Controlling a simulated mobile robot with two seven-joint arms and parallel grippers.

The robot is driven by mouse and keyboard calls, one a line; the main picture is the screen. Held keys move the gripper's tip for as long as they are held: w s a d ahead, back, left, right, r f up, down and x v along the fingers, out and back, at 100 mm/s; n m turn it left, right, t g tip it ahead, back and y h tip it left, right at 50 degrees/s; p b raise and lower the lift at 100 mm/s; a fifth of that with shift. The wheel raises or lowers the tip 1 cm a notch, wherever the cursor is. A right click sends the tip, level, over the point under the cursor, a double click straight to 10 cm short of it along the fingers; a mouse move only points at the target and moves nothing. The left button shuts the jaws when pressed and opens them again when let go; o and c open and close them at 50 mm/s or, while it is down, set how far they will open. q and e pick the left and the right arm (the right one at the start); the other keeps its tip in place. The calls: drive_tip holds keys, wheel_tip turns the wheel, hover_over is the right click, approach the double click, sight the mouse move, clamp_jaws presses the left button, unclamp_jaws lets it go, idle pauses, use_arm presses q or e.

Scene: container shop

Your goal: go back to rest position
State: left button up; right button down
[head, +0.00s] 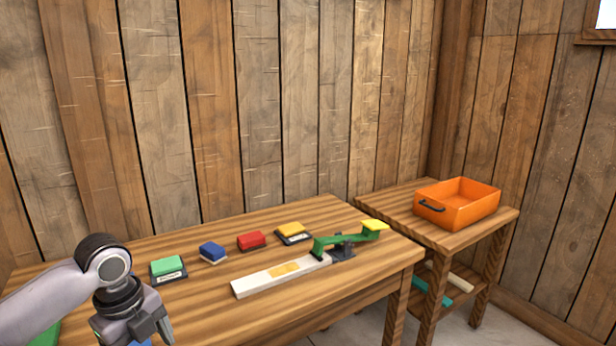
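My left arm comes in from the lower left, and my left gripper (152,337) points down over the front left of the table (210,320). Its fingertips are cut off by the bottom edge, so whether it is open or shut is unclear. A bit of blue shows beside the fingers, too little to identify. My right arm and gripper are out of view.
On the table stand green (167,266), blue (212,252), red (251,241) and yellow (291,231) blocks, a white bar (258,284) and a green lever (340,241) with a yellow end. An orange box (458,207) sits on the side table (385,205).

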use_arm(q)
drive_tip(key=s+d+f+n+t+h, duration=0.2)
drive_tip(key=d+f+n, duration=0.35)
drive_tip(key=f, duration=0.25)
drive_tip(key=s+d+f+n+t+h, duration=0.2)
drive_tip(key=d+f+n+t, duration=0.15)
drive_tip(key=d+f, duration=0.4)
drive_tip(key=s+a+f+n+t+y, duration=0.1)
drive_tip(key=s+a+f+n+t, duration=0.1)
drive_tip(key=s+n, duration=0.4)
drive_tip(key=s+a+f+n+t+y, duration=0.1)
drive_tip(key=s+a+f+n+t, duration=0.1)
drive_tip(key=s+a+f+n, duration=0.2)
drive_tip(key=s+n, duration=0.2)
drive_tip(key=s, duration=0.2)
drive_tip(key=shift+n, duration=0.4)
drive_tip(key=shift+s+a, duration=0.1)
